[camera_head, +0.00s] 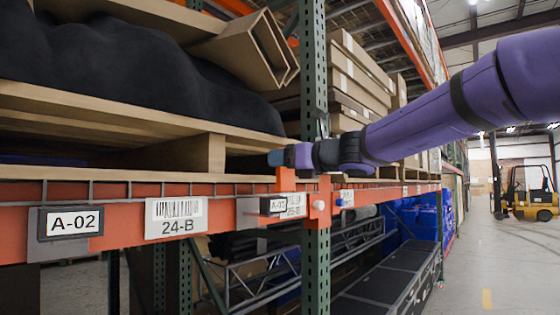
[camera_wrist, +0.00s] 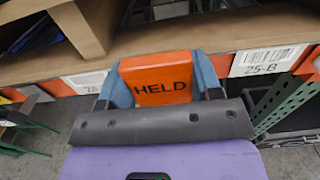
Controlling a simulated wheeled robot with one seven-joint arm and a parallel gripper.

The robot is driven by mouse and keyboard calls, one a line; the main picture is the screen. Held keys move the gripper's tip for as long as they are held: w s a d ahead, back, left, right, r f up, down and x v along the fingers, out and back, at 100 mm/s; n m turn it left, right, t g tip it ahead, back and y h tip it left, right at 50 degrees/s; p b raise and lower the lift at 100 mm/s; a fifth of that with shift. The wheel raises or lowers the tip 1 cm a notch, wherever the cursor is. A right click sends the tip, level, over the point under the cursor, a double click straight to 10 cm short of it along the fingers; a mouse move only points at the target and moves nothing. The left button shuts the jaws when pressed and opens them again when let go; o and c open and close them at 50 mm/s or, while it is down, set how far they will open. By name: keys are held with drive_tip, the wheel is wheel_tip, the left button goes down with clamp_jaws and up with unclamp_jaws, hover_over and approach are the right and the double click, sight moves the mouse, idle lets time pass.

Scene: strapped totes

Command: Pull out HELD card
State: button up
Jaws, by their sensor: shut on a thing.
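The HELD card (camera_wrist: 155,82) is orange with black lettering and fills the space between my blue fingers in the wrist view. My gripper (camera_wrist: 162,74) is shut on it by its two sides. In the head view my gripper (camera_head: 282,157) is at the shelf beam, and the orange card (camera_head: 287,181) shows just below it, standing above the beam's top edge. Right below is a small dark A-03 placard (camera_head: 277,205) on the beam's front. I cannot tell whether the card's lower edge is still in a holder.
The orange beam (camera_head: 225,208) carries an A-02 placard (camera_head: 72,223) and a 24-B label (camera_head: 175,217). A green upright (camera_head: 316,258) stands close by my gripper. A wooden pallet (camera_head: 130,116) with a black-wrapped load lies above. The aisle at right is open, with a yellow forklift (camera_head: 528,200) far off.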

drive_tip(key=v, duration=0.6)
drive_tip(key=shift+s, duration=0.15)
idle(0.4)
drive_tip(key=shift+d, duration=0.2)
